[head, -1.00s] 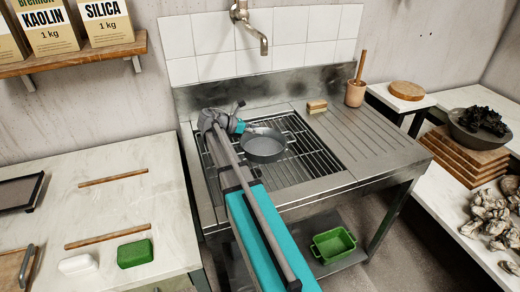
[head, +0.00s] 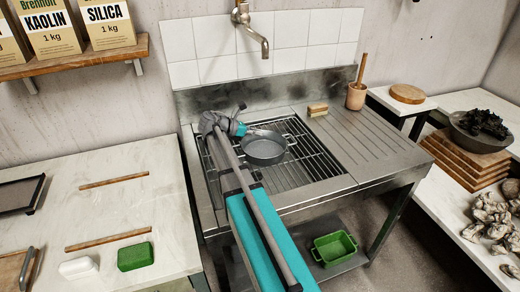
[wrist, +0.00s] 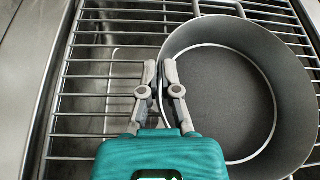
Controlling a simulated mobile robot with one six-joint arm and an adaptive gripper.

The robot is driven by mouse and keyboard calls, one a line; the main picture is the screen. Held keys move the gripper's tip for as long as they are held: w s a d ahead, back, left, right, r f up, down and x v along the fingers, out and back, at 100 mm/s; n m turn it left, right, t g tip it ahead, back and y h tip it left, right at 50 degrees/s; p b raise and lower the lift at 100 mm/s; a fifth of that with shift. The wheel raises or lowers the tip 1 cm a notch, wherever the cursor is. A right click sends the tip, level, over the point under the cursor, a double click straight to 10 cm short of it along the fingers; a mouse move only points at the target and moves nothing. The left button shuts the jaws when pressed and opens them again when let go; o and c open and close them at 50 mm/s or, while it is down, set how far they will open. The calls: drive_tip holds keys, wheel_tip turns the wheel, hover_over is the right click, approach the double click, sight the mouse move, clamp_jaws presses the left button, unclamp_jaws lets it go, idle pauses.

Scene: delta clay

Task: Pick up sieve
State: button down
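The sieve (head: 264,148) looks like a round, dark grey, shallow pan. It sits upright on the wire rack of the sink unit, and in the wrist view (wrist: 235,100) it fills the right side. My gripper (wrist: 160,68) is at the sieve's left edge, one finger outside the wall and one inside. The fingers are close together with the thin wall between them, so it looks shut on the rim. In the head view my gripper (head: 243,130) is partly hidden by my own arm.
The wire rack (head: 310,165) lies in the metal sink unit below a tap (head: 255,35). A brush (head: 317,110) and a pot (head: 356,96) with a wooden stick stand behind to the right. The ribbed drainboard (head: 370,145) is clear. A table (head: 110,218) stands left.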

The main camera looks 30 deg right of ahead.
sight(262, 148)
drive_tip(key=shift+r, duration=0.2)
wheel_tip(262, 148, up, 2)
drive_tip(key=p, duration=0.2)
drive_tip(key=shift+r+p, duration=0.15)
drive_tip(key=shift+p, duration=0.2)
drive_tip(key=s+a+r+p, duration=0.3)
drive_tip(key=s+r+p, duration=0.7)
drive_tip(key=s, duration=0.3)
drive_tip(key=shift+s+r, duration=0.15)
drive_tip(key=shift+s, duration=0.2)
idle(0.5)
